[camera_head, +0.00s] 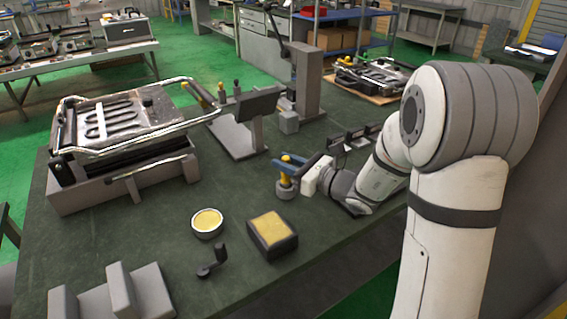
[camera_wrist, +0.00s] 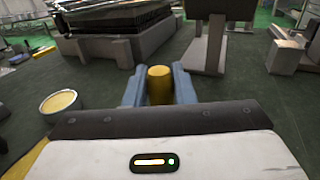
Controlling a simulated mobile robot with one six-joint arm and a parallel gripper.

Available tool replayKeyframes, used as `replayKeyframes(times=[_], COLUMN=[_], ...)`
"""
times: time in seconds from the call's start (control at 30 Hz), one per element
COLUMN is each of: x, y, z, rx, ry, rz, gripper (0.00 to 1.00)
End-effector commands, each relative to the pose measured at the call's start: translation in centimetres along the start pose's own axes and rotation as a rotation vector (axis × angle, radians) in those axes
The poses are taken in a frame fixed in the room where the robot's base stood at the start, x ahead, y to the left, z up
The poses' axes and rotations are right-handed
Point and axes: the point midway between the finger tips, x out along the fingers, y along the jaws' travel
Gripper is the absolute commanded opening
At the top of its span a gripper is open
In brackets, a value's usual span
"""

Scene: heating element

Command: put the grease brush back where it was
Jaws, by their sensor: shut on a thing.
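The grease brush, as far as I can tell, is the yellow-handled piece (camera_head: 286,180) with a grey round lower part, upright at the middle of the green table. My gripper (camera_head: 291,166) has blue fingers and is shut on its yellow handle. In the wrist view the yellow handle (camera_wrist: 160,85) stands between the two blue fingertips (camera_wrist: 160,88). Whether the grey part is a holder or the brush's own base, and whether it touches the table, I cannot tell. A round tin of yellow grease (camera_head: 207,223) stands to the left and nearer; it also shows in the wrist view (camera_wrist: 60,104).
A square pad with a yellow top (camera_head: 272,235) and a small dark crank-like piece (camera_head: 213,262) lie in front. A heating element fixture (camera_head: 120,140) stands at the left. A grey stand (camera_head: 240,130) rises behind my gripper. Grey blocks (camera_head: 115,292) fill the near left corner.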

Motion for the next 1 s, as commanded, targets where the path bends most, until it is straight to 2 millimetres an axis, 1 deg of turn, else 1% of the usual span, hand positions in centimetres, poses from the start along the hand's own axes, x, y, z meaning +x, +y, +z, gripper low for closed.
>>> replayKeyframes(times=[0.1, 0.13, 0.37, 0.57, 0.7, 0.77, 0.87, 1.0], x=[0.0, 0.0, 0.0, 0.1, 0.1, -0.7, -2.5, -5.8], y=[0.0, 0.0, 0.1, 0.1, 0.1, 0.0, 0.0, -0.1], z=[-0.5, -0.3, -0.3, -0.3, 0.3, 0.1, 0.1, 0.1], rx=[0.000, 0.000, 0.000, 0.000, 0.000, 0.001, 0.000, 0.002], ry=[0.000, 0.000, 0.000, 0.000, 0.000, 0.001, 0.001, 0.001], rz=[0.001, 0.001, 0.001, 0.001, 0.002, 0.000, -0.002, -0.004], gripper=[0.00, 0.25, 0.44, 0.45, 0.45, 0.45, 0.45, 0.45])
